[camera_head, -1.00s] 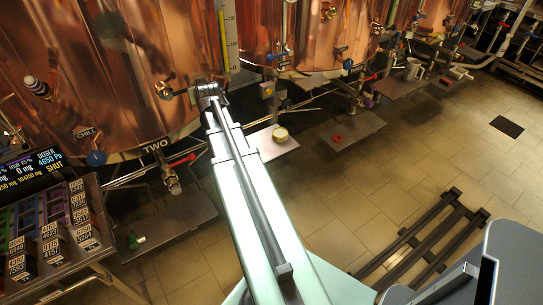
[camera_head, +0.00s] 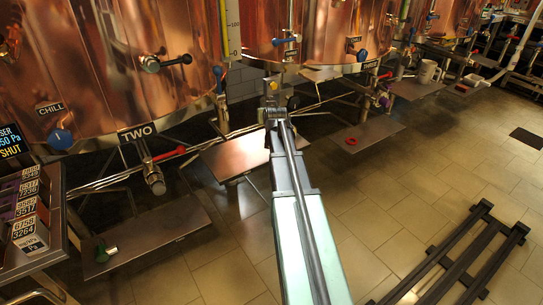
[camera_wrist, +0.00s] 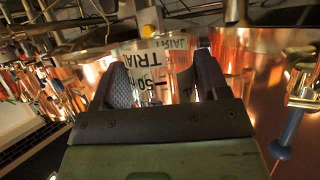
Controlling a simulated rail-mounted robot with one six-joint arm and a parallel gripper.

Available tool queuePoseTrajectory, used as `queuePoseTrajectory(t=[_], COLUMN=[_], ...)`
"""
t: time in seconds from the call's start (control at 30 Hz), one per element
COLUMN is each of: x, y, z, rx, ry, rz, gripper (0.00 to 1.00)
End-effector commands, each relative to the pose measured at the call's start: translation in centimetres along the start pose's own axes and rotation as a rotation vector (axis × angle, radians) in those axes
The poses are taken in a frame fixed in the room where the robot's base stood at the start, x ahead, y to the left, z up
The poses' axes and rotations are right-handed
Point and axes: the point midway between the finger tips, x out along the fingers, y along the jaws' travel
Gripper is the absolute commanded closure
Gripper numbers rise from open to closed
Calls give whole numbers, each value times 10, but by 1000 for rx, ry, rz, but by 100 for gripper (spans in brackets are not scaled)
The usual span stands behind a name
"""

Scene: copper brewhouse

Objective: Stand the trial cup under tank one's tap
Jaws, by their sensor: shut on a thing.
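The trial cup (camera_wrist: 152,72) is a clear cup with black TRIAL lettering and a 50 mark. It sits between the two dark fingers of my gripper (camera_wrist: 158,82), which is shut on it. The lettering reads upright in the wrist view. In the head view the end of my arm is beside a yellow fitting between two copper tanks, and I cannot make out the cup or the fingers there. Tank two (camera_head: 120,75) has its label, a tap (camera_head: 153,178) with a red handle and a shelf below. I cannot find a label for tank one.
A bare metal shelf (camera_head: 232,158) is left of my arm. A shelf to the right holds a red ring (camera_head: 351,141). A white mug (camera_head: 428,70) stands farther right. A dark slatted rack (camera_head: 455,262) lies on the floor.

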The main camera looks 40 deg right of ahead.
Motion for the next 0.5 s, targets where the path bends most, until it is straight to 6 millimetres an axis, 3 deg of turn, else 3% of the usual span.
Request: queuePoseTrajectory(t=[0.03, 0.17, 0.27, 0.4, 0.5], x=[16, 33, 38, 37, 44], y=[0, 0, 0, 0, 0], z=[34, 69, 79, 76, 91], rx=[0, 0, 0, 0, 0], ry=[0, 0, 0, 0, 0], rz=[0, 0, 0, 0, 0], gripper=[68, 68, 68, 68, 68])
